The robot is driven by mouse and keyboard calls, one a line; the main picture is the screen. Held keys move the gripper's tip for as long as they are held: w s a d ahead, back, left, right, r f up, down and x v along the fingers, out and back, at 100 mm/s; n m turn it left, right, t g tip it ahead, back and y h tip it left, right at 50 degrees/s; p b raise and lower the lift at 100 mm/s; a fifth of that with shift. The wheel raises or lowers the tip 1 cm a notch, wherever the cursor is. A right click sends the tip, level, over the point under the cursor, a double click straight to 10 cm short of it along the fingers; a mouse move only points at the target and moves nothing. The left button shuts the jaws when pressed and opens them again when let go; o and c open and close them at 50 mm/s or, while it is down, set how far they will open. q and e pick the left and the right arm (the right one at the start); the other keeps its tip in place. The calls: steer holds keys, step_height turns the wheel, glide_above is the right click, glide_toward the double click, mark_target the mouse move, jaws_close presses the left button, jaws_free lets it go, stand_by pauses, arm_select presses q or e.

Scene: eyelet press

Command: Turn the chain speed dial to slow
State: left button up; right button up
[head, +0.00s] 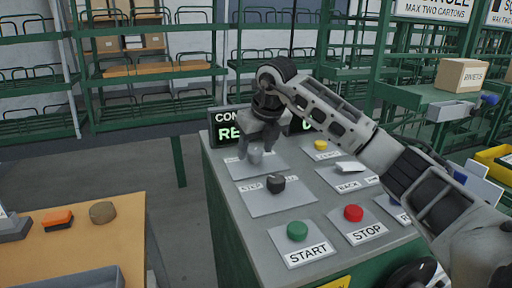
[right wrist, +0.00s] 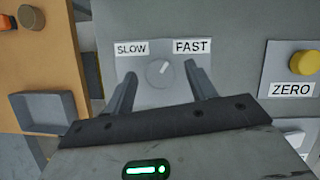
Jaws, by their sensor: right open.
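The chain speed dial (right wrist: 158,73) is a round grey knob on a light plate in the right wrist view, with a SLOW label (right wrist: 132,49) at upper left and a FAST label (right wrist: 193,46) at upper right. Its white pointer mark leans up and to the right, toward FAST. In the head view the dial (head: 255,155) is partly hidden under my right gripper (head: 262,140). My right gripper (right wrist: 160,85) is open, with one finger on each side of the dial; I cannot tell whether they touch it. My left gripper is not in view.
The panel also carries a black knob (head: 277,184), a green START button (head: 297,230), a red STOP button (head: 353,213), a white BACK switch (head: 350,167) and a yellow ZERO button (right wrist: 303,63). A lit display (head: 229,132) stands behind. An orange table (head: 80,245) is at left.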

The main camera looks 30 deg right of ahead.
steer(key=shift+w+f, duration=0.1)
steer(key=shift+f, duration=0.1)
steer(key=c, duration=1)
